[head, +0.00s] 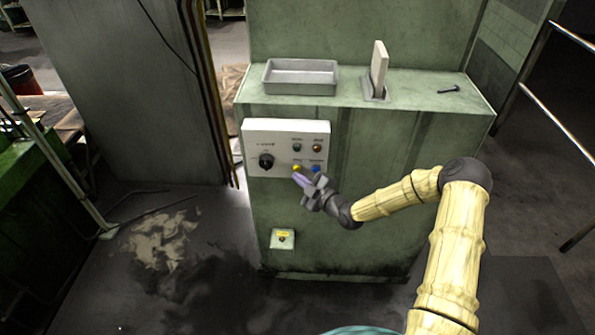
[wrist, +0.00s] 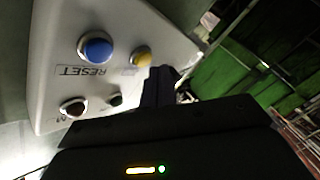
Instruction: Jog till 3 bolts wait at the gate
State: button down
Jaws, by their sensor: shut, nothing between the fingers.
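The white control panel (head: 258,140) on the green machine's front carries a black rotary knob (head: 266,161), a yellow button (head: 297,168), a blue button (head: 317,169), a green one (head: 297,147) and an amber-red one (head: 317,148). In the wrist view the blue button (wrist: 95,47) is beside the word RESET, and the yellow button (wrist: 141,56) is just past my fingertips. My gripper (head: 301,180) is shut and empty, close to the yellow button; I cannot tell if it touches. An upright beige gate plate (head: 379,65) stands on the machine top. One dark bolt (head: 449,90) lies right of it.
An empty grey tray (head: 300,90) sits on the machine top, left of the gate. A small box with a yellow-marked button (head: 283,239) is low on the front. A metal railing (head: 560,110) stands at right. The floor left of the machine has a pale stain (head: 160,240).

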jog(key=shift+s+a, duration=0.15)
dwell(0.6)
dwell(0.4)
jog(key=shift+w+b, duration=0.25)
jog(key=shift+b, duration=0.05)
dwell(0.5)
jog(key=shift+w, duration=0.25)
